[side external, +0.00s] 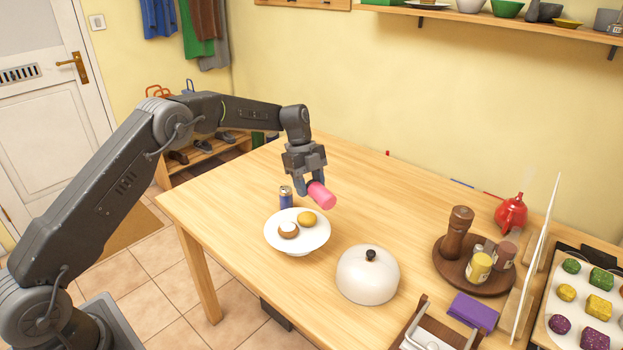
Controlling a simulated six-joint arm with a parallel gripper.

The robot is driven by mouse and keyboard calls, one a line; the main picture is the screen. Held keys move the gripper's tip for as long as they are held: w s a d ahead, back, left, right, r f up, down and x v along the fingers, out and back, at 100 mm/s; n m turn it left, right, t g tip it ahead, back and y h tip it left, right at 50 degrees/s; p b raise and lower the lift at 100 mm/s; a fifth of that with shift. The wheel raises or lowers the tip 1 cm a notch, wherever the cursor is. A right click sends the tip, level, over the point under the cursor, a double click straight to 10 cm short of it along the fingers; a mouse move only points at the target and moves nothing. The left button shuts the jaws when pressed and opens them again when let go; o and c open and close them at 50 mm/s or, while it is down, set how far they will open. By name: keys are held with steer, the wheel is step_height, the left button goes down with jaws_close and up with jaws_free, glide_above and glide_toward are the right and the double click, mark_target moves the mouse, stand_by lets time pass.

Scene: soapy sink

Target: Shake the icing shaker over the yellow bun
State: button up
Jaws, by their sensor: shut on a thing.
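My gripper (312,183) is shut on a pink shaker (322,196), held tilted in the air with its pink end toward the lower right. A white plate (298,243) on the table below carries two buns. The yellow bun (307,219) sits toward the back right of the plate. A brown bun with a pale top (288,230) sits beside it to the left. In this view the shaker is above and slightly right of the yellow bun. The shaker's other end is hidden by my gripper's fingers.
A dark blue can (286,197) stands just behind the plate. A white dome with a black knob (368,274) stands right of it. A round brown tray (446,262) holds a pepper mill and jars. The table's back middle is mostly clear.

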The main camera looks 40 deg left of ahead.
steer(key=f+h, duration=0.1)
steer(key=h, duration=0.1)
steer(key=a+f+g+h, duration=0.1)
steer(key=h, duration=0.1)
steer(key=shift+w+f, duration=0.1)
steer(key=shift+f, duration=0.25)
steer(key=h, duration=0.1)
steer(key=f+h, duration=0.1)
steer(key=h, duration=0.2)
steer(key=shift+w+a+f+g, duration=0.1)
steer(key=shift+a+f+g, duration=0.15)
steer(key=shift+g, duration=0.05)
steer(key=shift+r, duration=1.75)
steer(key=shift+f, duration=1.8)
steer(key=shift+r, duration=0.1)
